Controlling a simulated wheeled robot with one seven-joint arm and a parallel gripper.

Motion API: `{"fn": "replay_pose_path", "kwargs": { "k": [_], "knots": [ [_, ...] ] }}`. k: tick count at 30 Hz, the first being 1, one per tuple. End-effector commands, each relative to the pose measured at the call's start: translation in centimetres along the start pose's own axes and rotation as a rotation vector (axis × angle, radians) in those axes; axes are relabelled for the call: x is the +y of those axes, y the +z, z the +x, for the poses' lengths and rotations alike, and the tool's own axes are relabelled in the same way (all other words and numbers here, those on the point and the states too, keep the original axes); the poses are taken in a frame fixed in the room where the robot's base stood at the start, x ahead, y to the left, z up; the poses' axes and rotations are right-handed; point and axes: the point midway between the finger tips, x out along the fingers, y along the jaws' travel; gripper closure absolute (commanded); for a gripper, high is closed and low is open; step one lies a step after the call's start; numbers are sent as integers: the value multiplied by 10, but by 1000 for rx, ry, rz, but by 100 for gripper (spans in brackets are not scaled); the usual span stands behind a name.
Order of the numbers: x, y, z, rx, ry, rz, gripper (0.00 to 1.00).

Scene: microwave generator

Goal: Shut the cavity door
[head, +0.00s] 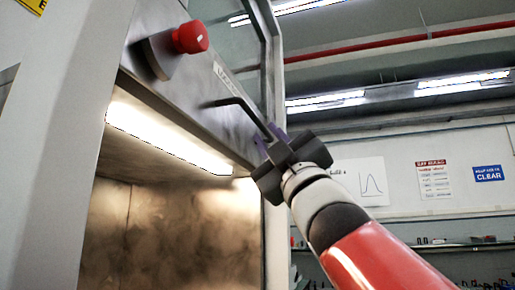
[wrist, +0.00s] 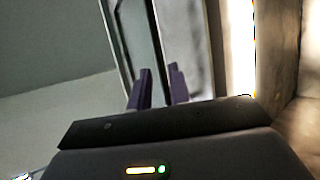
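The cabinet's front has a metal panel (head: 185,85) with a glass pane (head: 236,45) above it, raised over a lit cavity (head: 165,235). I take this raised front to be the cavity door, though its lower edge is hard to tell apart from the cabinet. A thin black bent bar handle (head: 240,104) sticks out from the panel. My gripper (head: 270,140) is at the bar's lower right end; its purple fingers stand apart.
A red knob (head: 190,36) juts from the panel left of the handle. A bright lamp strip (head: 165,138) lies under the panel. The cabinet's pale left side post (head: 60,150) stands beside the cavity. Open room lies right of the cabinet, with a back wall (head: 395,175) far behind.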

Motion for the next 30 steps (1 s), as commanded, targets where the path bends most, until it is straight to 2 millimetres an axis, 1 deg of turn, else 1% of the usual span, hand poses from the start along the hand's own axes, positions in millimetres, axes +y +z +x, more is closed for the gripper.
{"fn": "replay_pose_path", "kwargs": {
  "k": [1, 6, 12, 16, 24, 26, 29, 30],
  "knots": [
    [2, 0, 8, 0, 0, 2, 80],
    [2, 1, 38, -3, 0, 5, 80],
    [1, 0, 64, -3, -1, 5, 80],
    [0, 1, 71, -4, 0, 4, 80],
    [0, 1, 72, -4, 0, 3, 80],
    [0, 1, 72, -4, 0, 3, 87],
    [0, 1, 72, -4, 0, 3, 100],
    [0, 1, 72, -4, 0, 3, 100]
  ]
}}
